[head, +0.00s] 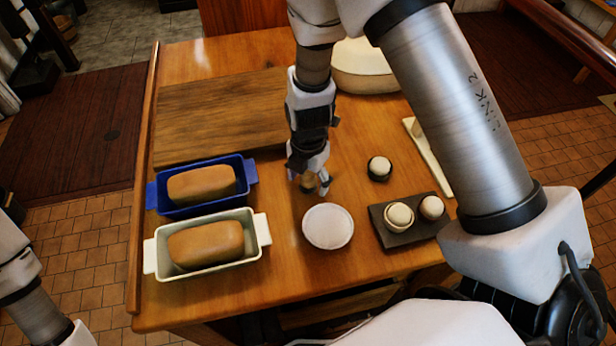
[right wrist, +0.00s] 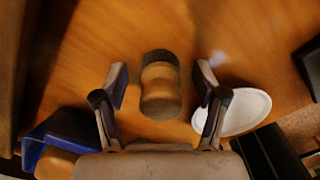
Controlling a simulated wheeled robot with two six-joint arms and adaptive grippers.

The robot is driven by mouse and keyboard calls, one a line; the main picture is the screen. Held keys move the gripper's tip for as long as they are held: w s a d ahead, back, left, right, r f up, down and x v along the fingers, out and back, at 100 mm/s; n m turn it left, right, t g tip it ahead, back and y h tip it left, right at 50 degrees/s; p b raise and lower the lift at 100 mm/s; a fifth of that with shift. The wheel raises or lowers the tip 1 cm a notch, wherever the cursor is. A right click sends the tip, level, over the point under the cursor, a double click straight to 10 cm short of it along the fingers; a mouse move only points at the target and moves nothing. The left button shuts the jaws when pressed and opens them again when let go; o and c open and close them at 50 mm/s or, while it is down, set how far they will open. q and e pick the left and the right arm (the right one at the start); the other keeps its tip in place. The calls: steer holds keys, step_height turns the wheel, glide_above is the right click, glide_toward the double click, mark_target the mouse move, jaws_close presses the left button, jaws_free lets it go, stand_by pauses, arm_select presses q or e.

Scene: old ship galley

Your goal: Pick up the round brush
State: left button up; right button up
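The round brush (right wrist: 160,86) has a waisted wooden handle and a dark bristle end. In the right wrist view it is between the two fingers of my right gripper (right wrist: 161,76), with a visible gap on each side. In the head view my right gripper (head: 309,184) points down at the table, just behind the white plate, and mostly hides the brush (head: 308,183). My right gripper is open. Of my left arm only links show at the lower left; its gripper is out of view.
A white plate (head: 328,240) is close in front of the gripper. Blue (head: 205,211) and cream (head: 205,266) loaf tins with loaves stand left. A dark tray (head: 412,232) with two round pale things and a dark-based round thing (head: 379,168) are right. A wooden board (head: 220,115) lies behind.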

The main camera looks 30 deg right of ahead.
steer(key=c, duration=1.1)
steer(key=shift+s, duration=0.1)
steer(key=shift+r, duration=0.45)
step_height(320, 180, up, 9)
steer(key=shift+r+b, duration=0.1)
steer(key=shift+b, duration=0.45)
steer(key=shift+o, duration=0.5)
steer(key=shift+c, duration=0.3)
